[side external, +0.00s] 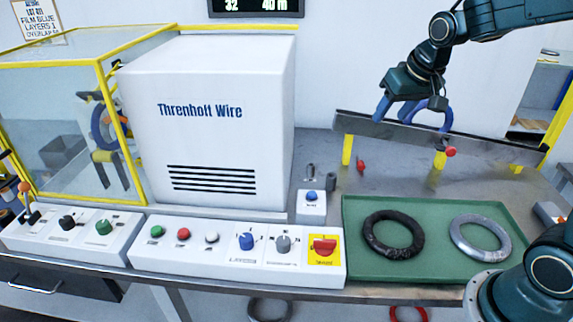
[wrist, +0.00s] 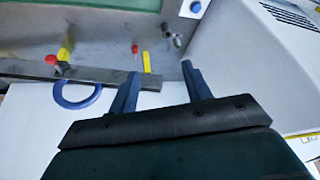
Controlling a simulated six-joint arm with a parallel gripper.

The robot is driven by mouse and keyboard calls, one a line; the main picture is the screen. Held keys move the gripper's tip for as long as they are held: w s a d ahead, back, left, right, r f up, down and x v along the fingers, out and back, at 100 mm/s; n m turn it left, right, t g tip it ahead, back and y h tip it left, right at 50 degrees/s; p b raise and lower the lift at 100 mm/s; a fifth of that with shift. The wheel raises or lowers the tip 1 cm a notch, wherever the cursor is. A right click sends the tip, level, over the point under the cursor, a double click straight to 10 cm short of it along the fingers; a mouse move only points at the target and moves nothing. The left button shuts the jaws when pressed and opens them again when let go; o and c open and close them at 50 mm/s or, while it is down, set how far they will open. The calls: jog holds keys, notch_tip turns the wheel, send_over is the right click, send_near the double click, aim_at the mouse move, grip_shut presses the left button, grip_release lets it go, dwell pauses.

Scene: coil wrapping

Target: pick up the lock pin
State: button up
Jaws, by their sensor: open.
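Two small red-headed parts show below the sloped rail, and I cannot tell for sure which is the lock pin. One red part (side external: 361,165) is by the left yellow post; it also shows in the wrist view (wrist: 134,48), with a thin stem. The other red knob (side external: 450,152) is beside the middle yellow post and also shows in the wrist view (wrist: 63,55). My gripper (side external: 393,110) is open and empty, above the rail and apart from both. In the wrist view its blue fingers (wrist: 160,82) are spread wide.
The metal rail (side external: 400,130) bears a blue ring (side external: 446,118) close by my gripper. A green tray (side external: 430,262) holds a black ring (side external: 368,240) and a grey ring (side external: 458,245).

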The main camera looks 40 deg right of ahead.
jog(key=w+d+f+m, duration=0.2)
jog(key=w+d+f, duration=0.4)
jog(key=d+f, duration=0.2)
jog(key=w+d+f+m+g+h, duration=0.1)
jog(key=w+d+f+m, duration=0.1)
jog(key=w+d+f, duration=0.5)
jog(key=x, duration=0.3)
jog(key=shift+s+f, duration=0.3)
jog(key=shift+s, duration=0.05)
jog(key=shift+d, duration=0.1)
send_over(362, 164)
jog(key=s+a, duration=0.1)
jog(key=s, duration=0.1)
jog(key=shift+w+a+f, duration=0.1)
jog(key=shift+f, duration=1.9)
jog(key=shift+w+a+f, duration=0.1)
jog(key=shift+f, duration=1.85)
jog(key=shift+x, duration=2.6)
jog(key=shift+s, duration=0.15)
